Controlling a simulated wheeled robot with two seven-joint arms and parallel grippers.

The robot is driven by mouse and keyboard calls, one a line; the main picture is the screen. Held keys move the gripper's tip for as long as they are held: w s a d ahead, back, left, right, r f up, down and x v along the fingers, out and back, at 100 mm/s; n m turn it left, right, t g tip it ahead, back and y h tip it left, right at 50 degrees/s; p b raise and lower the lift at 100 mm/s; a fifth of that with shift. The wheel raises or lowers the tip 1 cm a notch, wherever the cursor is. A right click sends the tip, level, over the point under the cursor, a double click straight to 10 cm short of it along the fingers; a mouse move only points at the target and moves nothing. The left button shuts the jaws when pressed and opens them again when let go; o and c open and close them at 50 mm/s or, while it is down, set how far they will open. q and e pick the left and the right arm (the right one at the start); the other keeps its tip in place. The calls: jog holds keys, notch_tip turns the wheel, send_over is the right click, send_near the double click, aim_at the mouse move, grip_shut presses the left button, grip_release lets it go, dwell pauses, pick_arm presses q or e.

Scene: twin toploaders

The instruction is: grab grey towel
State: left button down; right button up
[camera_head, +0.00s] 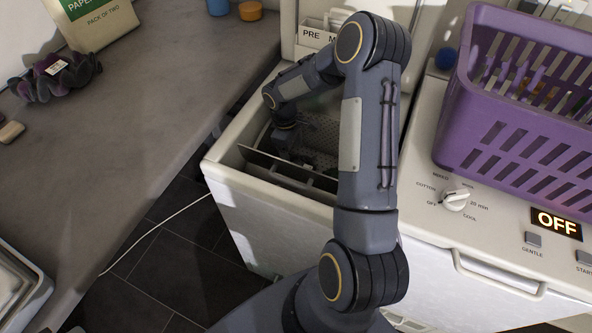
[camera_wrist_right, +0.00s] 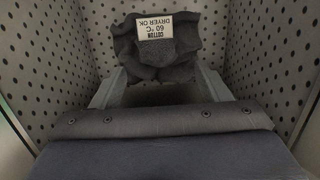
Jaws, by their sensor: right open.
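The grey towel (camera_wrist_right: 160,64) is a dark crumpled cloth with a white label reading "COTTON 60 °C DRYER OK". In the right wrist view it lies inside a drum with perforated walls (camera_wrist_right: 50,60). My right gripper (camera_wrist_right: 160,76) is open, with one finger at each side of the towel's lower part. I cannot tell whether the fingers touch it. In the head view my right arm reaches down into the open toploader (camera_head: 226,162), and the gripper (camera_head: 302,160) is low in the opening, partly in shadow. The towel cannot be made out there. My left gripper is out of view.
A purple basket (camera_head: 505,148) stands on the right machine, behind a dial (camera_head: 456,200) and an "OFF" display (camera_head: 556,223). A grey counter (camera_head: 110,140) at the left holds a dark purple scrunched item (camera_head: 60,80). A divider (camera_head: 285,172) crosses the toploader's opening.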

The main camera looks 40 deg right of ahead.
aim_at(296, 162)
jog(key=f, duration=0.5)
jog(key=shift+s+d, duration=0.15)
jog(key=shift+d, duration=0.2)
jog(key=c, duration=1.5)
jog(key=shift+r, duration=0.1)
